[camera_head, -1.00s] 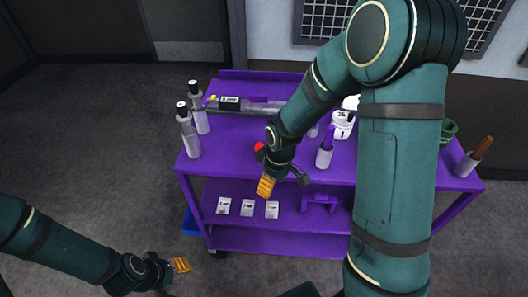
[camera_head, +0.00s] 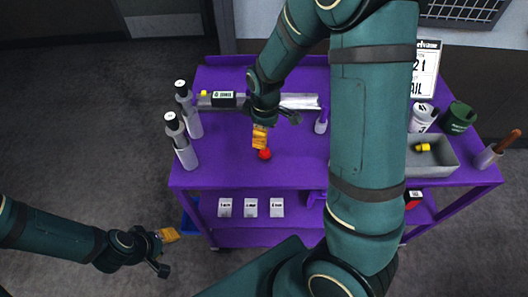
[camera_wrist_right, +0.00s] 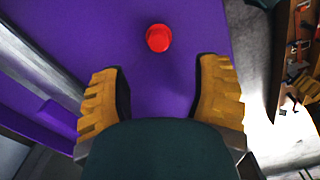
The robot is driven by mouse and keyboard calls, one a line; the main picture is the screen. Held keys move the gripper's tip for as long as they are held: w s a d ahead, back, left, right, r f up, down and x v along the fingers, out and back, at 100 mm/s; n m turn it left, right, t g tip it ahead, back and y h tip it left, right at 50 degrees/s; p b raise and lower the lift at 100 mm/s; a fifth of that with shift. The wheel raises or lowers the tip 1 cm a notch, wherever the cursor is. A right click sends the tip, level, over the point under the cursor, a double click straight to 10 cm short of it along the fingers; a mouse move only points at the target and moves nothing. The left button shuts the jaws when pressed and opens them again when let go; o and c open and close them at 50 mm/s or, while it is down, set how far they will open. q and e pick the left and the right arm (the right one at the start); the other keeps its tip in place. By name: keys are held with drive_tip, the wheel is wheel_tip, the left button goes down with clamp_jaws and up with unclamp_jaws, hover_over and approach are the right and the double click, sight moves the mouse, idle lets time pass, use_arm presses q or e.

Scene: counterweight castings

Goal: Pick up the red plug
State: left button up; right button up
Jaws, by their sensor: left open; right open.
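The red plug (camera_head: 265,154) stands on the purple top of the cart, near its middle. In the right wrist view the red plug (camera_wrist_right: 159,38) lies ahead of the fingertips, roughly centred between them, on bare purple surface. My right gripper (camera_head: 260,138) is above the cart top just behind the plug in the head view. In the right wrist view its orange fingers (camera_wrist_right: 160,95) are spread apart with nothing between them. My left gripper (camera_head: 168,236) is open and empty, low at the left, off the cart beside a blue bin.
Two bottles (camera_head: 184,142) stand at the cart's left edge. A metal rail (camera_head: 298,101) with a black labelled block (camera_head: 223,99) lies behind the plug. A grey tray (camera_head: 430,170) and green mug (camera_head: 458,118) are at the right. Labelled white cards (camera_head: 250,207) lie on the lower shelf.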

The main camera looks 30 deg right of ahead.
sight(265, 153)
drive_tip(key=f, duration=0.3)
drive_tip(key=shift+w+f, duration=0.2)
drive_tip(key=shift+f, duration=0.05)
drive_tip(key=shift+s+f, duration=0.15)
drive_tip(key=shift+f, duration=0.35)
wheel_tip(265, 153, down, 4)
drive_tip(key=shift+d+f+b, duration=0.1)
drive_tip(key=shift+f+b, duration=0.05)
drive_tip(key=shift+b, duration=0.3)
clamp_jaws()
